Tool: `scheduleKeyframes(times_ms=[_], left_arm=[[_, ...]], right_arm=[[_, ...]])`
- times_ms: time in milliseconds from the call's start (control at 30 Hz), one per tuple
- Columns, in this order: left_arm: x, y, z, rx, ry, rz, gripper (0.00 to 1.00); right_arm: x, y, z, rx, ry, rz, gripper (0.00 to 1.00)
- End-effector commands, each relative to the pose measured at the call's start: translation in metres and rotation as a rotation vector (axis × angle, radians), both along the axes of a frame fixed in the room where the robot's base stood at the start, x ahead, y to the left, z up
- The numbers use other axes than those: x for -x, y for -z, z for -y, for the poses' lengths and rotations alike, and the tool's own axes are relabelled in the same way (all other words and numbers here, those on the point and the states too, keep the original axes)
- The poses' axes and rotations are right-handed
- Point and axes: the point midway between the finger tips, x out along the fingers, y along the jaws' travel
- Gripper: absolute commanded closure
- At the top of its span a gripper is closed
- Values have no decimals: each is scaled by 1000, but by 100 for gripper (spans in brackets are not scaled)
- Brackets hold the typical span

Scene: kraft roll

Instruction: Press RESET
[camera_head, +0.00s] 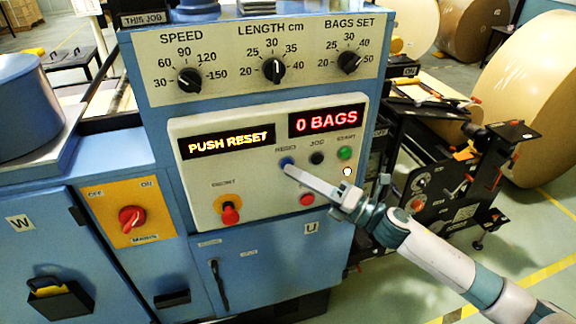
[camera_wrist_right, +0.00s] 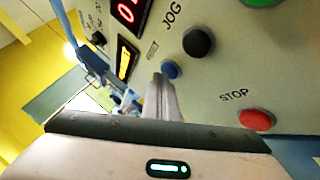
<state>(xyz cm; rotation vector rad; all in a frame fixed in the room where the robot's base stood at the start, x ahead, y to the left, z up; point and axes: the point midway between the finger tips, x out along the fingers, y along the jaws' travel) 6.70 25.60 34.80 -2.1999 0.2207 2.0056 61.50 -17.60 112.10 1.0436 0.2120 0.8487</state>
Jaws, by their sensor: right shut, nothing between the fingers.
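The blue RESET button (camera_head: 286,162) is on the pale control panel (camera_head: 190,130), left of the black JOG button (camera_head: 317,158). It also shows in the right wrist view (camera_wrist_right: 171,69). My right gripper (camera_head: 291,171) is shut and empty, its fingertips just below the blue button. In the right wrist view the closed fingers (camera_wrist_right: 162,90) point at the button; I cannot tell whether they touch it. The amber display (camera_head: 228,141) reads PUSH RESET and the red display (camera_head: 326,121) reads 0 BAGS. My left gripper is not in view.
A green START button (camera_head: 345,153) and a red STOP button (camera_head: 307,199) are close to my right gripper. A red-and-yellow switch (camera_head: 230,214) sits lower left. Three black dials, including the LENGTH dial (camera_head: 274,70), are above. Large kraft rolls (camera_head: 530,100) stand at the right.

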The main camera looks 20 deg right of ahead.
Motion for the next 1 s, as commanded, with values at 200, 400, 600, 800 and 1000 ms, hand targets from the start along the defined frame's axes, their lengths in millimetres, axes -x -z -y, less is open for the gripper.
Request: scheduleKeyframes(times_ms=[200,400,600,800,1000], left_arm=[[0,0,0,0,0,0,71],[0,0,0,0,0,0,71],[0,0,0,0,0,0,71],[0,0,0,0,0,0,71],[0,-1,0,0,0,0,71]], right_arm=[[-3,0,0,-1,1,0,100],[-3,-1,0,0,1,1,100],[-2,-1,0,0,2,1,100],[4,-1,0,0,1,1,100],[12,0,1,-1,1,0,100]])
